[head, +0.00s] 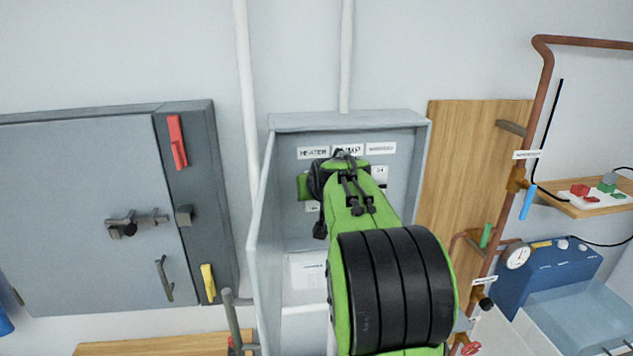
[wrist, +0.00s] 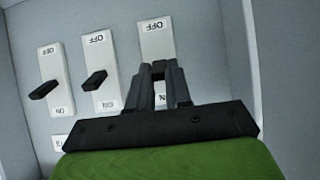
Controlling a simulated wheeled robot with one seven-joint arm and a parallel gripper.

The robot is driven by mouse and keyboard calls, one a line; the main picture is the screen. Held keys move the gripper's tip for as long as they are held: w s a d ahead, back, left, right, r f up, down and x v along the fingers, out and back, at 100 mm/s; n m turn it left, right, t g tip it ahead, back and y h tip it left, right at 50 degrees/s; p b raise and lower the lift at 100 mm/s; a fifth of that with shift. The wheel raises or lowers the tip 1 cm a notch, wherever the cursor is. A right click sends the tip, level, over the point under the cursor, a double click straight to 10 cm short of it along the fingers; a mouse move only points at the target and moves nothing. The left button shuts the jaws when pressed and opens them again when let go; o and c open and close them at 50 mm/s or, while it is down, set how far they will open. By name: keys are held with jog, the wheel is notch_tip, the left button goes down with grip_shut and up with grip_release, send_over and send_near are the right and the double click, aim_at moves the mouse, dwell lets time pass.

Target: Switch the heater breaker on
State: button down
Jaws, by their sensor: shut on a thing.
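The heater breaker (wrist: 154,40) is the rightmost of three switch plates in the wrist view, where the lettering is upside down. Its OFF end is at the top of that view; its ON end is partly covered by my fingers. My gripper (wrist: 161,76) is shut on its dark lever (wrist: 158,66), of which only a little shows between the fingertips. In the head view the HEATER label (head: 313,153) is at the left of the label row, and my arm hides most of the switches.
Two other breakers, middle (wrist: 98,68) and left (wrist: 52,75) in the wrist view, have free black levers. The open box door (head: 262,240) stands left of my arm. A grey cabinet (head: 85,215) is further left. A wooden board with pipes (head: 470,170) is on the right.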

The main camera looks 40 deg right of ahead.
jog(key=shift+r, duration=0.1)
dwell(0.3)
jog(key=c, duration=1)
grip_release()
jog(key=shift+c, duration=0.2)
jog(key=b+v, duration=0.2)
jog(key=v, duration=1.3)
jog(key=shift+s, duration=0.3)
jog(key=shift+r, duration=0.1)
